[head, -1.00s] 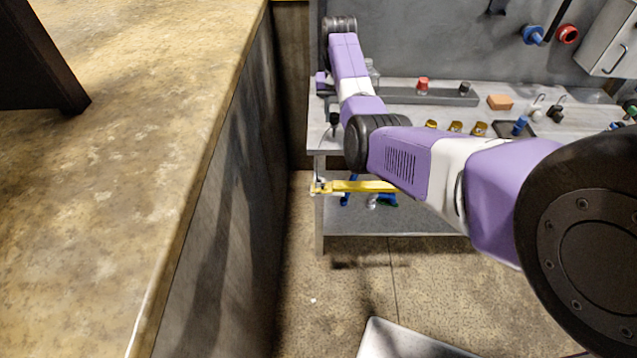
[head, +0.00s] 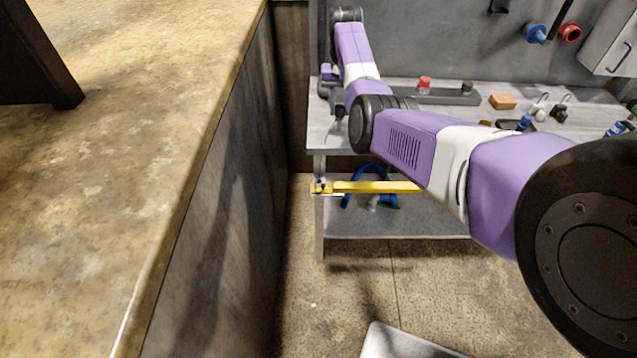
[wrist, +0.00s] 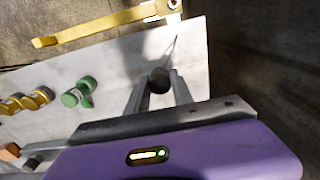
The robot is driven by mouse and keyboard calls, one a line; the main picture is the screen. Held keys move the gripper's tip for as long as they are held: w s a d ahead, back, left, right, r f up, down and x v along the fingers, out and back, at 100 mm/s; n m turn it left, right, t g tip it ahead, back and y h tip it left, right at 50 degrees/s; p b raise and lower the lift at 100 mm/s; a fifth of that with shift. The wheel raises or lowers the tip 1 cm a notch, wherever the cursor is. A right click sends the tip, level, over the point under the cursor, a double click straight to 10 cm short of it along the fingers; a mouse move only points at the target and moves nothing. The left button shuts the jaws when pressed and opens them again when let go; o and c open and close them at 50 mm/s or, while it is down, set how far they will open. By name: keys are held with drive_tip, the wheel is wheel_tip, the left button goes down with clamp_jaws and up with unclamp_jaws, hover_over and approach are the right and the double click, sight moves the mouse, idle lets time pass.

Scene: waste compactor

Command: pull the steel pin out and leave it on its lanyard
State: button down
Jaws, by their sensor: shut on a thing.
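My gripper (wrist: 158,88) is shut on the dark round head of the steel pin (wrist: 159,79), seen between the two fingers in the wrist view. A thin dark line runs from the head toward the yellow bar's bracket; I cannot tell whether it is the shaft, lanyard or a shadow. The yellow bar (wrist: 95,26) ends at a bracket (wrist: 173,4) at the bench edge. In the head view the yellow bar (head: 375,187) lies across the bench front below my gripper, which is small and partly hidden near the bench's left end.
The grey bench (head: 400,118) carries a red-capped item (head: 425,85), an orange block (head: 502,101) and other small parts. Green (wrist: 78,92) and gold (wrist: 27,101) pieces lie left in the wrist view. A large brown-topped block (head: 110,190) stands at left.

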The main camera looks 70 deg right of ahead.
drive_tip(key=shift+f, duration=0.2)
drive_tip(key=shift+f, duration=0.25)
idle(0.3)
drive_tip(key=c, duration=1)
unclamp_jaws()
drive_tip(key=shift+c, duration=0.2)
drive_tip(key=shift+r+b, duration=0.5)
drive_tip(key=shift+r, duration=3.4)
